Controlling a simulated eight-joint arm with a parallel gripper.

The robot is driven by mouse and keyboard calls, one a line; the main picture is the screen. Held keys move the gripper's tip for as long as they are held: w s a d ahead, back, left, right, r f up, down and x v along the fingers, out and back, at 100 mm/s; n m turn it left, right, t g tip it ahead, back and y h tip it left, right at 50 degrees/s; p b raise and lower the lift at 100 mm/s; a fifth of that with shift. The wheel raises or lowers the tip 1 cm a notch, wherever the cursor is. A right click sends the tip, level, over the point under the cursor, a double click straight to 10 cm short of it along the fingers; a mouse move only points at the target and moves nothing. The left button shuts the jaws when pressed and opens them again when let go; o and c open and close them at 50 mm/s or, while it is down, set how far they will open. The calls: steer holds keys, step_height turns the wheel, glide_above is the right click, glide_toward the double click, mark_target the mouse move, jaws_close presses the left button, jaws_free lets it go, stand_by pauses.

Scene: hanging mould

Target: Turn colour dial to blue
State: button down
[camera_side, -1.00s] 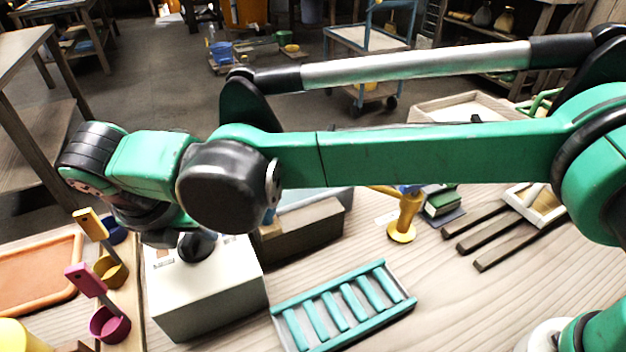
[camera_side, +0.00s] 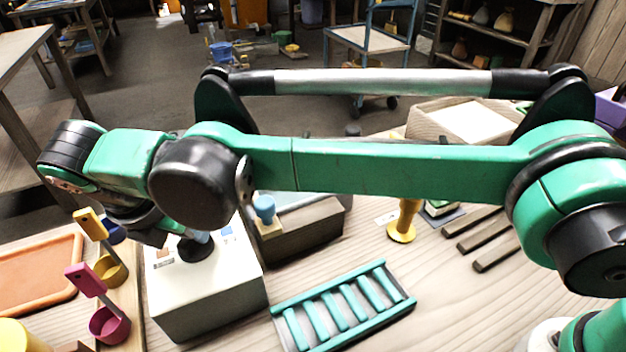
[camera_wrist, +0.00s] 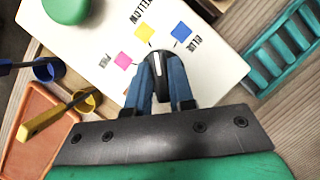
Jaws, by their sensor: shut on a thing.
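The black colour dial (camera_side: 195,250) is on top of a white box (camera_side: 210,300) in the side view. In the wrist view the dial (camera_wrist: 158,64) has a white pointer line that leans up and left, roughly toward the yellow swatch (camera_wrist: 144,32). A pink swatch (camera_wrist: 124,61) is to the left, and a blue swatch (camera_wrist: 181,32) is to the upper right beside the word BLUE. My gripper (camera_wrist: 160,88) is shut on the dial, with one blue finger on each side of it. The fingers hide part of the dial.
A green round piece (camera_wrist: 66,8) is at the box's far corner in the wrist view. Pink (camera_side: 108,322) and yellow (camera_side: 110,270) scoops stand left of the box. A teal rack (camera_side: 345,308) lies to the right. A dark box with a blue knob (camera_side: 264,208) stands behind.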

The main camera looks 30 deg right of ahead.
steer(key=shift+m+g+h, duration=0.3)
steer(key=shift+m+h, duration=0.1)
steer(key=shift+m, duration=0.8)
steer(key=c, duration=0.8)
jaws_free()
steer(key=shift+o, duration=0.2)
